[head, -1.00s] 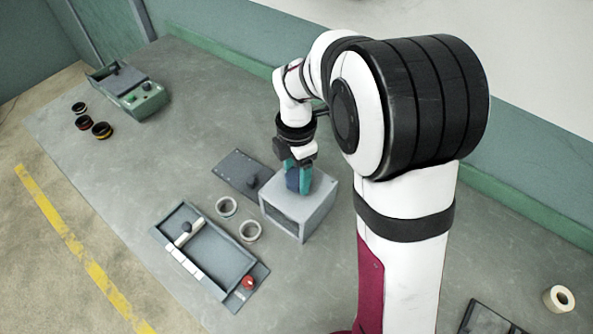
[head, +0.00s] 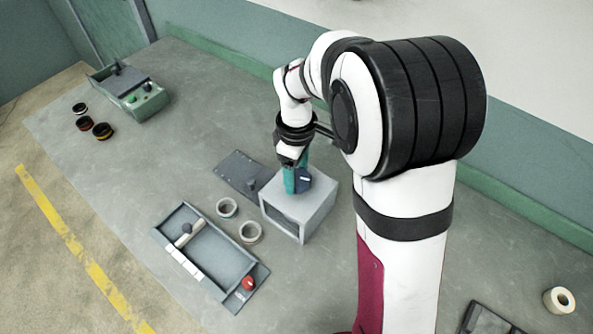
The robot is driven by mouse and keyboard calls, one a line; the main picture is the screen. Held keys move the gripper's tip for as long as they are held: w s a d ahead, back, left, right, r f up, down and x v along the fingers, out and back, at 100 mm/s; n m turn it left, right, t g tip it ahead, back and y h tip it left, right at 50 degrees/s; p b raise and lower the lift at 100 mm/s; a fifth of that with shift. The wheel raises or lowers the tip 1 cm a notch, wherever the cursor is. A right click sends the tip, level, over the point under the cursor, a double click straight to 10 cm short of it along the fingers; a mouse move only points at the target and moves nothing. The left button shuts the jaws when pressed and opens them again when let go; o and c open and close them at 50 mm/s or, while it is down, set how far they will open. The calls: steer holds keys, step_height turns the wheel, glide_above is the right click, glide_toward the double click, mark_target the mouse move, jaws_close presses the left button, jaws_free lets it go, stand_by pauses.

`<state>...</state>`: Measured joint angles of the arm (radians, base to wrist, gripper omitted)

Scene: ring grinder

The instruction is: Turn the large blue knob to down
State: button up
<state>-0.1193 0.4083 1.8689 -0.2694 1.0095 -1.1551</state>
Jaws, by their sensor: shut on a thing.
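The large blue knob (head: 304,182) sits on top of a light grey box (head: 313,213) near the middle of the head view. It is partly hidden by my gripper (head: 293,180). My gripper points down from above with its teal fingers shut on the knob. The far finger is mostly hidden, and I cannot read a pointer mark on the knob.
A dark plate (head: 236,168) with a small knob lies left of the box. Two pale rings (head: 250,232) and a grey tray (head: 225,262) with a red button (head: 248,283) are in front. A green machine (head: 130,95) and several dark rings (head: 102,131) stand far left.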

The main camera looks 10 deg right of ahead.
steer(key=m, duration=0.5)
steer(key=shift+d+m, duration=0.1)
steer(key=shift+m, duration=0.2)
steer(key=m, duration=0.4)
steer(key=shift+m, duration=0.3)
steer(key=m, duration=0.4)
steer(key=shift+d+m, duration=0.1)
steer(key=shift+m, duration=0.2)
steer(key=m, duration=1)
steer(key=shift+s+d+m, duration=0.1)
steer(key=shift+m, duration=0.3)
steer(key=m, duration=0.4)
steer(key=shift+m, duration=0.3)
steer(key=m, duration=0.5)
steer(key=shift+s, duration=0.1)
steer(key=shift+m, duration=2.4)
